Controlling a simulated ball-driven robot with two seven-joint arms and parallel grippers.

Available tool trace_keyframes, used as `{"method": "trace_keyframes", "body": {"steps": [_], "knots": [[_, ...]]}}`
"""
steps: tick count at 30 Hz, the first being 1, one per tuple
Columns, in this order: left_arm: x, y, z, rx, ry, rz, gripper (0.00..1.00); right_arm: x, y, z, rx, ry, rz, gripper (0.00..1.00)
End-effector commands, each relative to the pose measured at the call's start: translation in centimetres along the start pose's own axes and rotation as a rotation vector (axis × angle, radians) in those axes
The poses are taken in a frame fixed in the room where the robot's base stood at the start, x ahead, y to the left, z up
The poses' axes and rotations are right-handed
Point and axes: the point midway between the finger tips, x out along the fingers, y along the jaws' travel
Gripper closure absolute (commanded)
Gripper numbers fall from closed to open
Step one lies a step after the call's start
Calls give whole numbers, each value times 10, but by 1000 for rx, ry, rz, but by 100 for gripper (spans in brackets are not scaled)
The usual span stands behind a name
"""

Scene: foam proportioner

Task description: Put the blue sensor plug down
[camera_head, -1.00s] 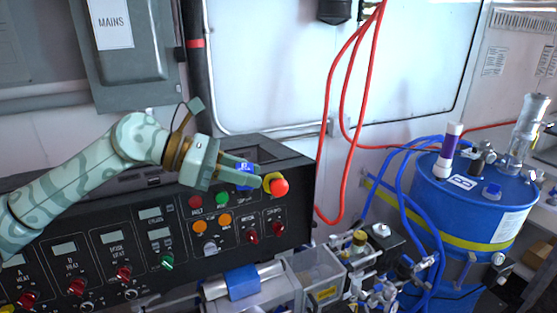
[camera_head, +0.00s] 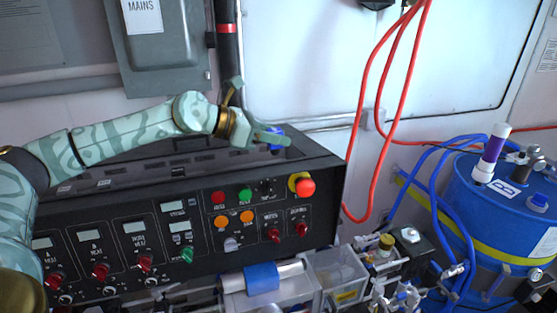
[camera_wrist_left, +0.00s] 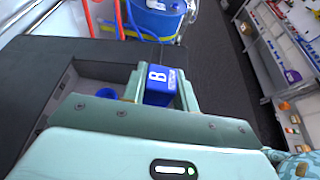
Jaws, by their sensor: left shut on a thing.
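The blue sensor plug (camera_wrist_left: 160,85), a block marked with a white B, sits between the fingers of my left gripper (camera_wrist_left: 161,90) in the left wrist view. In the head view the left gripper (camera_head: 272,138) is shut on the plug (camera_head: 277,133), over the top of the black control console (camera_head: 325,160) near its back right. A recess (camera_wrist_left: 85,85) in the console top lies just left of the plug in the wrist view, with a round blue piece (camera_wrist_left: 107,93) in it. I cannot tell whether the plug touches the console. My right gripper is not in view.
A red emergency button (camera_head: 306,187) and several knobs are on the console front. Red hoses (camera_head: 361,120) hang behind it to the right. A blue drum (camera_head: 480,215) with blue hoses stands at the right. A grey mains box (camera_head: 165,45) is on the wall.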

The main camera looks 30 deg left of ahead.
Motion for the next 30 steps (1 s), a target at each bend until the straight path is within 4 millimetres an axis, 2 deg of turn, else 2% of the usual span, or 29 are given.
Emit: {"method": "trace_keyframes", "body": {"steps": [9,16,21,26,30], "knots": [[28,50,-14,-3,-2,0,94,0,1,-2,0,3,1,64],[49,74,-41,-1,0,-1,94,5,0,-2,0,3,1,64],[60,88,-54,-1,-1,-1,94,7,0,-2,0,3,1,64],[65,93,-60,0,-1,-2,94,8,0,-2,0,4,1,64],[73,96,-78,-2,2,-2,94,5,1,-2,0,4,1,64]]}}
